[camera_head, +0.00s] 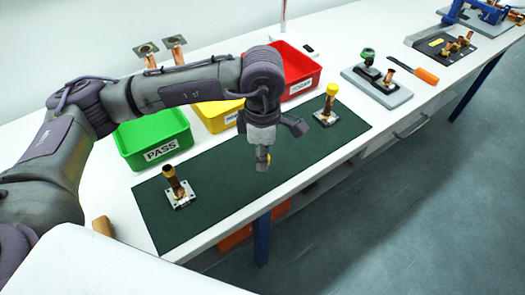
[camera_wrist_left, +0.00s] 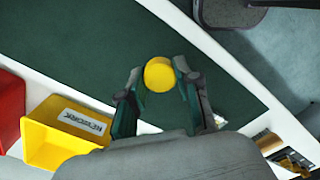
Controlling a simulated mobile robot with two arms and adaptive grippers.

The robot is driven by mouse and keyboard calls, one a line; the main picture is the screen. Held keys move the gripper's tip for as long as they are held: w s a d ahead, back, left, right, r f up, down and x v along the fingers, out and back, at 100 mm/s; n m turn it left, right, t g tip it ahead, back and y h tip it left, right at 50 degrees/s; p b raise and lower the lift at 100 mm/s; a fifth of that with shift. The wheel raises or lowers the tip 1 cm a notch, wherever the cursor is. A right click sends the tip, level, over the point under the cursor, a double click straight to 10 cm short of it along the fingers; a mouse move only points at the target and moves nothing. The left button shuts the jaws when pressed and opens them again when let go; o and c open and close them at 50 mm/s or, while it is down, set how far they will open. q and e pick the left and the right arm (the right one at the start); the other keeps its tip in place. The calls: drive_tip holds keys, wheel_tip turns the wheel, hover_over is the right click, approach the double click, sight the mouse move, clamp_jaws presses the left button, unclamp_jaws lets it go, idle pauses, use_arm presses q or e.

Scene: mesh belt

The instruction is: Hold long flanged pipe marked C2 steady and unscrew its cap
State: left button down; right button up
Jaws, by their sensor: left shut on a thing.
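My left gripper (camera_head: 263,158) hangs over the green mat and is shut on a yellow cap (camera_wrist_left: 159,74), which shows between its fingertips in the left wrist view. No pipe shows under this cap. A copper pipe (camera_head: 176,183) on a square flange stands uncapped on the mat at the left; in the left wrist view a finger hides most of it. Another flanged pipe (camera_head: 328,108) with a yellow cap on top stands at the mat's right end. No C2 mark is legible on either pipe. My right gripper is not in view.
Green (camera_head: 158,157), yellow (camera_head: 213,113) and red (camera_head: 305,81) bins line the back of the mat (camera_head: 225,192). Two flanged pipes (camera_head: 147,51) stand behind the green bin. A grey fixture (camera_head: 383,92) and an orange-handled tool (camera_head: 426,76) lie to the right. Bare mat lies between the pipes.

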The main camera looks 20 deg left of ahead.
use_arm(q)
drive_tip(key=w+d+r+n+p, duration=0.15)
drive_tip(key=d+n, duration=0.25)
drive_tip(key=n, duration=0.7)
drive_tip(key=n+p, duration=0.4)
drive_tip(key=n, duration=1.5)
hover_over(272, 150)
wheel_tip(272, 150, down, 4)
drive_tip(key=shift+s+f, duration=0.1)
wheel_tip(272, 150, down, 4)
drive_tip(key=shift+r+p, duration=0.1)
drive_tip(key=shift+p, duration=0.85)
drive_tip(key=shift+f, duration=0.2)
drive_tip(key=shift+f, duration=0.1)
